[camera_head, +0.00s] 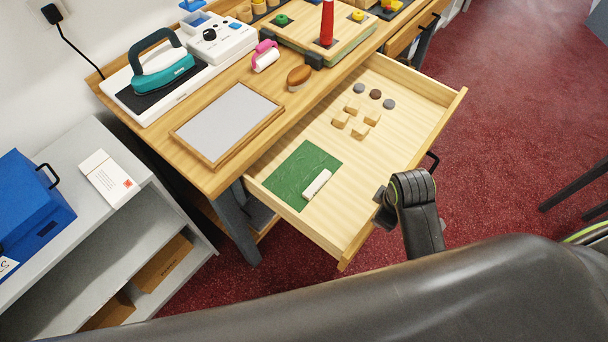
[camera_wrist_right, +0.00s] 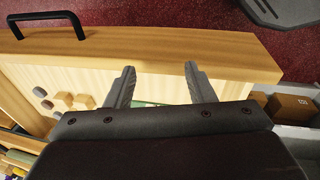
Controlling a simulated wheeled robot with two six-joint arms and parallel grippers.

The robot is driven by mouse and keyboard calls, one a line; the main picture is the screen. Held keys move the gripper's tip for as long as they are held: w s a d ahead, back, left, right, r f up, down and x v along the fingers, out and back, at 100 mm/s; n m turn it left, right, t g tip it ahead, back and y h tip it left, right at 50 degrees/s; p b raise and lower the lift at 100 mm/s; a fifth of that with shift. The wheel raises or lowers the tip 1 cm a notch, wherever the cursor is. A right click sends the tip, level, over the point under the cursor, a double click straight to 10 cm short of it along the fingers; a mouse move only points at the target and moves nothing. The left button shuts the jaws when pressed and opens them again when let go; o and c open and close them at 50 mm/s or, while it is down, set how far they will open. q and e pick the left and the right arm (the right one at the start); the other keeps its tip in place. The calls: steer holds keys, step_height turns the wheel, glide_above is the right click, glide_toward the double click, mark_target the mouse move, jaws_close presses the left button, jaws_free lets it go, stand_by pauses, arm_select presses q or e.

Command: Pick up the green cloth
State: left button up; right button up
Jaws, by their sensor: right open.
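The green cloth (camera_head: 290,170) lies flat in the near left part of the open wooden drawer (camera_head: 395,150). A small white block (camera_head: 317,184) rests on its right side. In the right wrist view only a sliver of green (camera_wrist_right: 148,104) shows between my fingers. My right gripper (camera_wrist_right: 160,68) is open and empty, its fingers spread across the drawer's wooden front. In the head view my right gripper (camera_head: 384,208) is at the drawer's front edge, right of the cloth and apart from it. My left gripper is out of view.
Several wooden cubes (camera_head: 359,130) and dark round discs (camera_head: 376,94) lie farther back in the drawer. A framed grey board (camera_head: 227,122), a brown brush (camera_head: 299,76) and a teal iron (camera_head: 163,72) are on the counter. A black drawer handle (camera_wrist_right: 45,18) projects from the front.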

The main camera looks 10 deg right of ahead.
steer(key=w+a+r+n+g, duration=0.1)
steer(key=w+a+r+n, duration=0.1)
steer(key=w+a+n, duration=0.55)
step_height(320, 180, up, 4)
steer(key=n+g, duration=0.1)
steer(key=n, duration=0.9)
glide_above(317, 183)
steer(key=shift+y, duration=0.4)
step_height(317, 183, down, 17)
steer(key=shift+r+p, duration=0.1)
steer(key=shift+p, duration=0.3)
jaws_close()
